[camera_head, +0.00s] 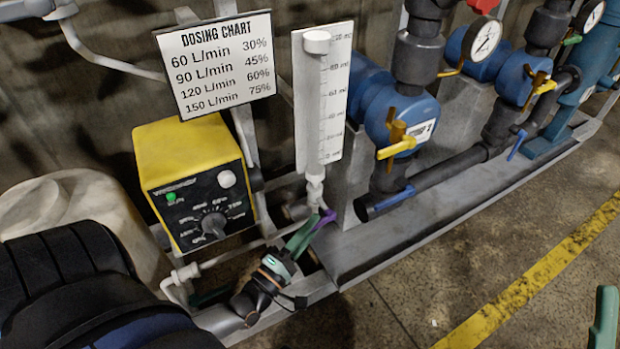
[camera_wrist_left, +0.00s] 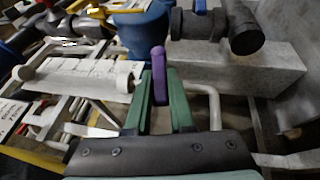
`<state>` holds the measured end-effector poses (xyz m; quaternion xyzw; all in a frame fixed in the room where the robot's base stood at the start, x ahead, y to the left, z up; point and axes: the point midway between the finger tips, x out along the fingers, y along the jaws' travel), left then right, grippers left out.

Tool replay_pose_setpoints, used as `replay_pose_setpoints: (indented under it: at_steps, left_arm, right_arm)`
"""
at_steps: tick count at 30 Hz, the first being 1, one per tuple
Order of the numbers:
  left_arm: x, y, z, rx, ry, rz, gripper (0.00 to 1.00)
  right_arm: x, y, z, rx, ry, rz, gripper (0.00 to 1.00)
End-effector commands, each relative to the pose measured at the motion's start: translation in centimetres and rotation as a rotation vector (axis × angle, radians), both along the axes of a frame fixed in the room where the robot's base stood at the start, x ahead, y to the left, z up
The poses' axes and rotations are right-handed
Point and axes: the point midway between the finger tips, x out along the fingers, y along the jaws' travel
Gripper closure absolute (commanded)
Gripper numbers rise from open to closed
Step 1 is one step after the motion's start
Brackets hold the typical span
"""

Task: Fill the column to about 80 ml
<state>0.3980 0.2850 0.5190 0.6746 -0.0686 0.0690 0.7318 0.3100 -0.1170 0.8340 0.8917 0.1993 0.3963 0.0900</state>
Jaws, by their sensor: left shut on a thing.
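The clear calibration column (camera_head: 309,110) stands upright in front of a white scale board (camera_head: 338,95) with ml marks. A white cap sits at its top. I cannot make out a liquid level in it. Below the column is a purple valve handle (camera_head: 326,219), also seen in the left wrist view (camera_wrist_left: 158,60). My left gripper (camera_head: 312,228) has its green fingers shut on the purple handle; in the left wrist view the handle stands between the fingers (camera_wrist_left: 159,88). At the right edge, a green fingertip, apparently of my right gripper (camera_head: 605,318), shows over the floor.
A yellow dosing pump (camera_head: 190,165) with a dial stands left of the column, under a dosing chart (camera_head: 215,62). A white tank (camera_head: 75,205) is at the left. Blue valves with a yellow handle (camera_head: 397,146) and dark pipes are at the right. The floor at the right is clear.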

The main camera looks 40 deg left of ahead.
Motion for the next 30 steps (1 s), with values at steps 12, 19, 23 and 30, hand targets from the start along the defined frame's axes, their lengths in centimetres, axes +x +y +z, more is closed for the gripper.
replay_pose_setpoints:
  at_steps: [12, 19, 23, 30]
  left_arm:
    - [0.7, -0.3, -1.4, -0.11, -0.269, -0.003, 1.0]
    - [0.9, -0.4, -1.7, -0.145, -0.351, -0.003, 1.0]
    - [1.0, -0.4, -1.7, -0.153, -0.373, -0.003, 1.0]
    - [1.0, -0.4, -1.7, -0.158, -0.382, -0.003, 1.0]
  right_arm:
    - [0.2, 0.6, -3.7, -0.035, 0.011, -0.008, 0.5]
    - [0.2, 0.5, -3.6, -0.027, 0.011, -0.013, 0.5]
    - [0.2, 0.5, -3.6, -0.023, 0.011, -0.015, 0.5]
    - [0.2, 0.5, -3.5, -0.022, 0.01, -0.016, 0.5]
